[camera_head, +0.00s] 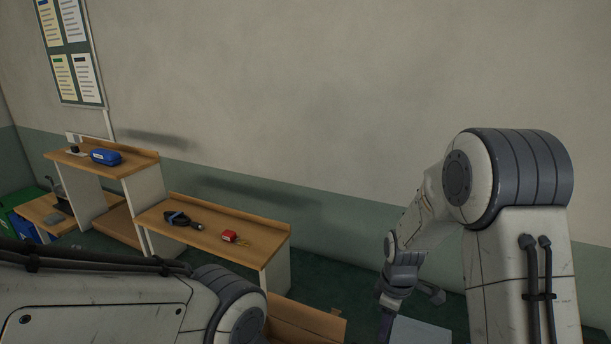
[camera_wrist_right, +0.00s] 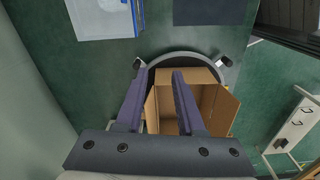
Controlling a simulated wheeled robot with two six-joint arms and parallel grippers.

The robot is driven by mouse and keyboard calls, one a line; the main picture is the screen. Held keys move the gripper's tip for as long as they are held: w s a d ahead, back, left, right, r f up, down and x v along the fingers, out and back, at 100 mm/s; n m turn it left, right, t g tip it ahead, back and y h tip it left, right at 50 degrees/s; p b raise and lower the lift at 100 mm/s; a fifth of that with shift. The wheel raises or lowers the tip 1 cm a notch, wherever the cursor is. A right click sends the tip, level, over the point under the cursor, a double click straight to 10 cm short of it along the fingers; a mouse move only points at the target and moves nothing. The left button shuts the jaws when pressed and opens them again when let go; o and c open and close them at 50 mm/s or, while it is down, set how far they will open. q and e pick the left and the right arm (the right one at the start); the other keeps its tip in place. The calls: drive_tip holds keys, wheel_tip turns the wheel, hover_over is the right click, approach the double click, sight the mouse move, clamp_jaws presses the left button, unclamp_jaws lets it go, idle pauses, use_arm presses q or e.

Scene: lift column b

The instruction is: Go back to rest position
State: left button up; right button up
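My right arm stands on the right of the head view, its forearm bent downward. My right gripper (camera_head: 386,322) points down at the bottom edge there, partly cut off. In the right wrist view the right gripper (camera_wrist_right: 158,72) has its two fingers spread apart with nothing held between them. Below the fingers is an open cardboard box (camera_wrist_right: 222,112), well beneath the tips. The box also shows at the bottom of the head view (camera_head: 305,322). My left arm crosses the lower left of the head view; its gripper is out of frame.
A low wooden bench (camera_head: 247,232) holds a dark tool (camera_head: 182,219) and a red item (camera_head: 230,236). A taller shelf (camera_head: 136,165) carries a blue case (camera_head: 105,157). A green bin (camera_head: 22,200) stands far left. The wall is behind; green floor shows around the box.

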drive_tip(key=s+a+r+m+b, duration=0.15)
drive_tip(key=s+a+r, duration=0.25)
drive_tip(key=s+a, duration=0.4)
use_arm(q)
wheel_tip(320, 180, down, 6)
drive_tip(key=b, duration=0.3)
drive_tip(key=shift+f+b, duration=0.15)
drive_tip(key=shift+b, duration=0.25)
use_arm(e)
drive_tip(key=s+a+r+m, duration=0.1)
drive_tip(key=s+a, duration=0.2)
drive_tip(key=s, duration=0.5)
drive_tip(key=s+a+r+m, duration=0.1)
drive_tip(key=s+a+r, duration=0.1)
drive_tip(key=s, duration=0.6)
drive_tip(key=shift+a+y, duration=0.4)
drive_tip(key=shift+a, duration=0.5)
drive_tip(key=shift+m, duration=0.25)
